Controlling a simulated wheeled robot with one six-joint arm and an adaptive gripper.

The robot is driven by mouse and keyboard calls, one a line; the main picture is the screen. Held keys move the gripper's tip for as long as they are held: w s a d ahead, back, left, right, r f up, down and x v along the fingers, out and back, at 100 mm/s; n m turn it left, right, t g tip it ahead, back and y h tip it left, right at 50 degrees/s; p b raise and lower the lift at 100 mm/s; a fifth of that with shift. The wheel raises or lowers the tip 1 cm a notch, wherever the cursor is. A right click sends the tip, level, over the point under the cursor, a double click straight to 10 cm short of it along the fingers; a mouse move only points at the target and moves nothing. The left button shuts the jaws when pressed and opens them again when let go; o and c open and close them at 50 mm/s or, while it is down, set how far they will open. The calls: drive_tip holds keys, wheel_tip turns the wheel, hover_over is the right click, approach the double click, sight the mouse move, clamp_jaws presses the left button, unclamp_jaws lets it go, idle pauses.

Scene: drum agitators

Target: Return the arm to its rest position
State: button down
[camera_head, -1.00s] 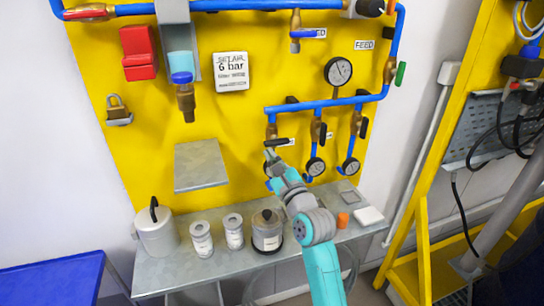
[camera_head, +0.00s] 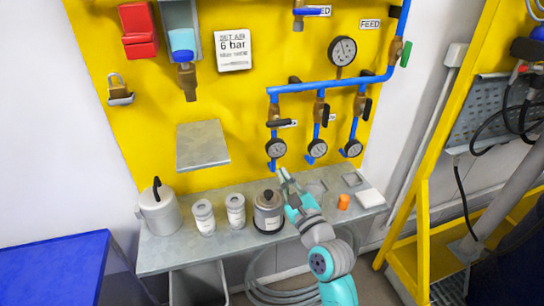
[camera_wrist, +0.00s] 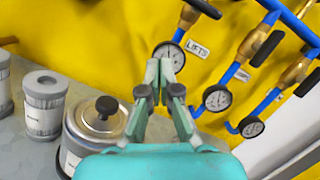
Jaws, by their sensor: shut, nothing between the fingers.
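My gripper (camera_head: 284,177) is above the back of the grey metal shelf (camera_head: 160,258), just in front of the yellow panel's lower edge. It also shows in the wrist view (camera_wrist: 160,66), with its fingers together and nothing between them. My teal arm reaches up from the bottom of the head view. A lidded metal pot (camera_head: 268,212) stands just left of my gripper, apart from it.
Two grey canisters (camera_head: 204,218) and a larger can (camera_head: 158,208) stand left on the shelf. Small gauges (camera_head: 276,148) and blue pipes (camera_head: 330,84) are behind. A yellow frame (camera_head: 430,180) stands right.

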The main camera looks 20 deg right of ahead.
drive_tip(key=s+f+n+g+h, duration=0.1)
drive_tip(key=s+f+n, duration=0.6)
drive_tip(key=s, duration=0.4)
drive_tip(key=s+f+n+g+h, duration=0.1)
drive_tip(key=s+f+n, duration=0.3)
drive_tip(key=s+f, duration=0.65)
drive_tip(key=s+r+n+g, duration=0.1)
drive_tip(key=s+n+g, duration=0.2)
drive_tip(key=s+n, duration=1.4)
drive_tip(key=s+a, duration=0.1)
drive_tip(key=s, duration=0.9)
drive_tip(key=shift+n, duration=0.3)
drive_tip(key=shift+r, duration=0.1)
